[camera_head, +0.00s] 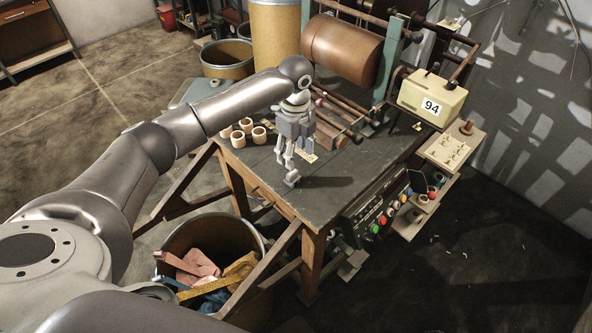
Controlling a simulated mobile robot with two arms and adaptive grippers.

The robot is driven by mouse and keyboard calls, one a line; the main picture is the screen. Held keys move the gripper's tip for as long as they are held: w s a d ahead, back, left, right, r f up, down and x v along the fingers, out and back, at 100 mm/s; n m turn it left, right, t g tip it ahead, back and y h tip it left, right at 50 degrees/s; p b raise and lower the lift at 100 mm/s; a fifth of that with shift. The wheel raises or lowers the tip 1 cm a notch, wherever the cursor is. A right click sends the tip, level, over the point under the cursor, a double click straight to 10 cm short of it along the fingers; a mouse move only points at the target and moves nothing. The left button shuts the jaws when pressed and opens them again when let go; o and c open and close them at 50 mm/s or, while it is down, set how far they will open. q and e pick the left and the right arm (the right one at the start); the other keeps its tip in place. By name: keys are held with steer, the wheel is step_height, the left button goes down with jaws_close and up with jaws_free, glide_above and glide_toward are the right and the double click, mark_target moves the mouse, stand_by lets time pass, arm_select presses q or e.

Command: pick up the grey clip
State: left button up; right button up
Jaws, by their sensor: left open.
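My left gripper (287,165) points down over the dark worktable (325,200), near the middle of its top. Its fingers are apart, and I see nothing held between them. The fingertips are close to the tabletop, but I cannot tell whether they touch it. I cannot make out the grey clip for certain; it may be hidden by the gripper or blend in with its grey fingers. My right gripper is not in view.
Several tan ring cores (238,138) stand left of the gripper. The winding machine's brown roll (340,50) and a cream box (432,97) marked 94 stand behind. A scrap bin (212,225) is below the table's left side. The tabletop's front right is clear.

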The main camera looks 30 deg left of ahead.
mark_target(292, 174)
arm_select(q)
steer(key=f, duration=0.3)
steer(key=shift+s+f, duration=0.2)
steer(key=shift+s, duration=0.05)
steer(key=shift+f+p, duration=0.25)
steer(key=shift+p, duration=0.05)
steer(key=f, duration=0.1)
steer(key=f+p, duration=0.1)
steer(key=f, duration=0.2)
steer(key=shift+s+a+f, duration=0.15)
steer(key=shift+s+a, duration=0.15)
steer(key=shift+a, duration=0.05)
steer(key=shift+f, duration=0.25)
steer(key=shift+w+f, duration=0.1)
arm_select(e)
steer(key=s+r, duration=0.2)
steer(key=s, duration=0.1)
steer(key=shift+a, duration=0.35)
arm_select(q)
steer(key=c, duration=0.7)
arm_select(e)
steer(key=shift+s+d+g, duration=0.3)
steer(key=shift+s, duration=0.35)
